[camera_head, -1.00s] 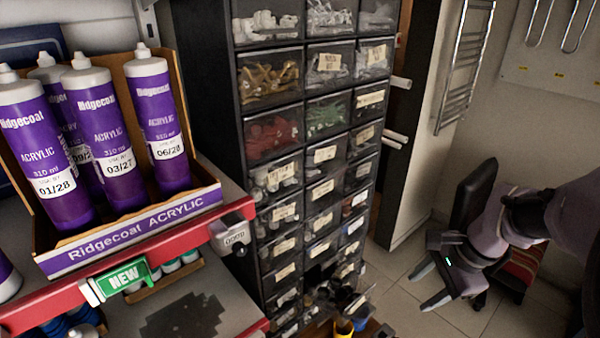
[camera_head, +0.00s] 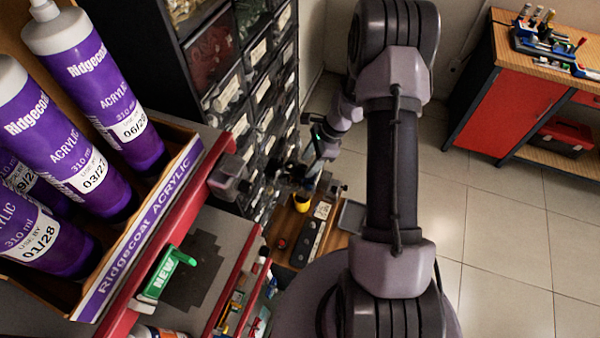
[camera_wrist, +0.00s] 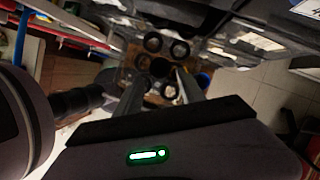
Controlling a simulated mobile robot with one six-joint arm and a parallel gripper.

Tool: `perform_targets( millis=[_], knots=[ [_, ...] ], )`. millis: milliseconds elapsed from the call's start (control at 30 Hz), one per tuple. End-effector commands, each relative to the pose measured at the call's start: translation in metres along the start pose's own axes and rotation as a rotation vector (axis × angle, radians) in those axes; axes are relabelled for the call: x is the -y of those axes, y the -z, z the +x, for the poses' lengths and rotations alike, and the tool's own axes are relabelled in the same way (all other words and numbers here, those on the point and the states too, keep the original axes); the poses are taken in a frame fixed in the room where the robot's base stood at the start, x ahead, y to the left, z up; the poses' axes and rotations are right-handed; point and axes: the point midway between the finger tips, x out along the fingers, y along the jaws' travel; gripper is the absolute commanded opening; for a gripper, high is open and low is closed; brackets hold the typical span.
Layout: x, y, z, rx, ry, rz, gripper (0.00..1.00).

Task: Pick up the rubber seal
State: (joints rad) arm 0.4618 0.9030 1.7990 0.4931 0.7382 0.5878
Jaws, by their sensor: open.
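Several dark round rings (camera_wrist: 160,66) show beyond my fingers in the wrist view, on a brown surface. They may be rubber seals or round openings; the view is too dark to tell. My gripper (camera_wrist: 160,79) is open, its two fingers either side of the lower rings and nothing seen held between them. I cannot tell how far away the rings are. In the head view my gripper (camera_head: 313,158) is beside the lower part of the drawer cabinet (camera_head: 260,95). No rubber seal can be made out for certain in the head view.
A wooden surface below holds a yellow cup (camera_head: 302,202) and a grey strip with dark round spots (camera_head: 308,240). The shelf with its red edge (camera_head: 185,240) and purple sealant cartridges (camera_head: 95,90) stands left. A red workbench (camera_head: 510,100) is at right; tiled floor (camera_head: 490,230) between is clear.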

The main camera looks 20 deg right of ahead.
Motion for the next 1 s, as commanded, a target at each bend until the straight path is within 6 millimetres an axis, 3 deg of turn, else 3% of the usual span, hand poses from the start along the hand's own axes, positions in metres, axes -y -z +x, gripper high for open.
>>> perform_targets(
  millis=[167,400,667,867,1000],
  knots=[
    [-0.001,-0.001,0.032,0.0,-0.003,-0.001,0.46],
    [0.0,-0.001,0.035,0.0,-0.001,-0.001,0.46],
    [0.0,-0.001,0.035,0.0,-0.001,-0.001,0.0],
    [0.0,-0.002,0.034,0.0,0.0,-0.001,0.0],
    [0.001,-0.011,0.011,0.0,0.003,-0.003,0.0]
  ],
)
